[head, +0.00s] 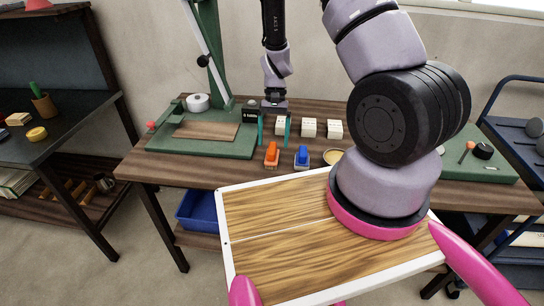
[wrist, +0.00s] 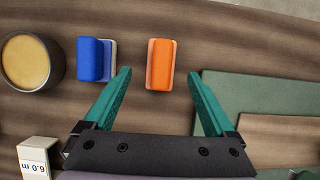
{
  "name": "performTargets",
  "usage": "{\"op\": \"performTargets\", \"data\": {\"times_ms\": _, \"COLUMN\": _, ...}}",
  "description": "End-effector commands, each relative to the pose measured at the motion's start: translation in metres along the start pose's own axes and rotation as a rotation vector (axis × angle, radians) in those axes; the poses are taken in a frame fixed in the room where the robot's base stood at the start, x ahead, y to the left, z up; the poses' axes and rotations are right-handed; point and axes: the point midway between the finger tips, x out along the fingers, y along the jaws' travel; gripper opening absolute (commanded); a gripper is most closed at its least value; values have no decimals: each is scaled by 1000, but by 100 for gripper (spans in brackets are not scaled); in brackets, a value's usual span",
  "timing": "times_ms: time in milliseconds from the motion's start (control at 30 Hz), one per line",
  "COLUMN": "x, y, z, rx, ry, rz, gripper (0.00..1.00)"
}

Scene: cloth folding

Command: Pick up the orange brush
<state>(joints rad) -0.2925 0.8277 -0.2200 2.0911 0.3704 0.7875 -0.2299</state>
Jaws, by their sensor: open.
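The orange brush (head: 271,155) lies on the brown wooden table, near its front edge in the head view. In the wrist view the orange brush (wrist: 160,64) shows between and just beyond the fingertips. My gripper (head: 274,131) has two teal fingers, spread apart and pointing down, behind the brush in the head view. My gripper (wrist: 160,76) is empty in the wrist view, with one finger on each side of the brush's line. No finger appears to touch the brush.
A blue brush (head: 302,156) lies right of the orange one, close to one finger in the wrist view. A round bowl (wrist: 26,61) is beyond it. White labelled blocks (head: 309,128) stand behind. A green board (head: 200,146) lies left. A wood-topped panel (head: 280,235) is in the foreground.

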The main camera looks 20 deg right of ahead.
Motion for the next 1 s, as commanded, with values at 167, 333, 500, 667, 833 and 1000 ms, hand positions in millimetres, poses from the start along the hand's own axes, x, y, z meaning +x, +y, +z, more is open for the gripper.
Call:
{"op": "performTargets", "data": {"times_ms": 167, "x": 20, "y": 0, "z": 2, "rx": 1, "ry": -2, "rz": 3, "gripper": 90}}
{"op": "performTargets", "data": {"times_ms": 333, "x": 44, "y": -1, "z": 2, "rx": 1, "ry": -2, "rz": 1, "gripper": 90}}
{"op": "performTargets", "data": {"times_ms": 500, "x": 53, "y": -2, "z": 2, "rx": 1, "ry": 0, "rz": -1, "gripper": 90}}
{"op": "performTargets", "data": {"times_ms": 667, "x": 53, "y": -2, "z": 2, "rx": 1, "ry": 1, "rz": -1, "gripper": 90}}
{"op": "performTargets", "data": {"times_ms": 833, "x": 53, "y": -2, "z": 2, "rx": 1, "ry": 1, "rz": -1, "gripper": 29}}
{"op": "performTargets", "data": {"times_ms": 1000, "x": 53, "y": -2, "z": 2, "rx": 1, "ry": 1, "rz": -1, "gripper": 0}}
